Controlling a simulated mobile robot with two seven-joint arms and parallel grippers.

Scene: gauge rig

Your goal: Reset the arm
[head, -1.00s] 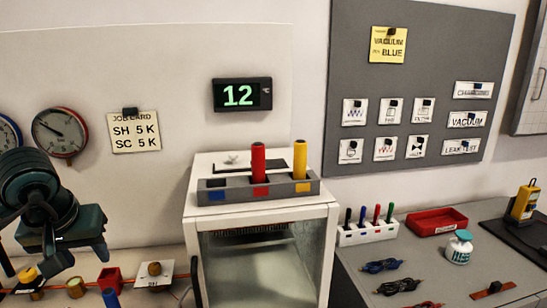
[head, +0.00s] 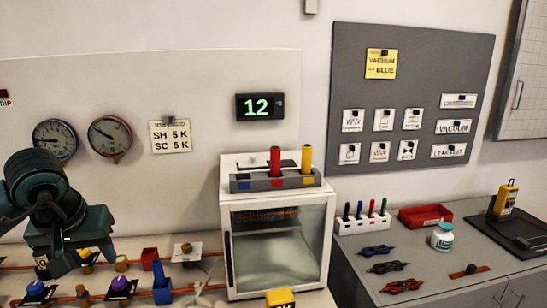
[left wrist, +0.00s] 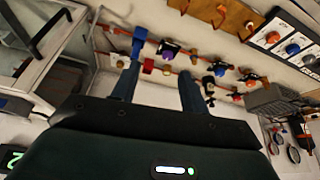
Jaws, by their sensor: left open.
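My left gripper (head: 80,262) is a dark teal unit at the lower left of the head view. It hangs over the bench with its fingers pointing down and apart. In the left wrist view its two fingers (left wrist: 158,90) are spread and nothing sits between them. Beyond them lie the red pipe lines and small valves of the rig, including a blue piece (left wrist: 139,38) and a purple knob (left wrist: 167,49). My right gripper is in neither view.
A glass-fronted white cabinet (head: 278,248) stands right of the gripper, with a grey holder of red and yellow cylinders on top. Two gauges (head: 110,137) hang on the wall behind.

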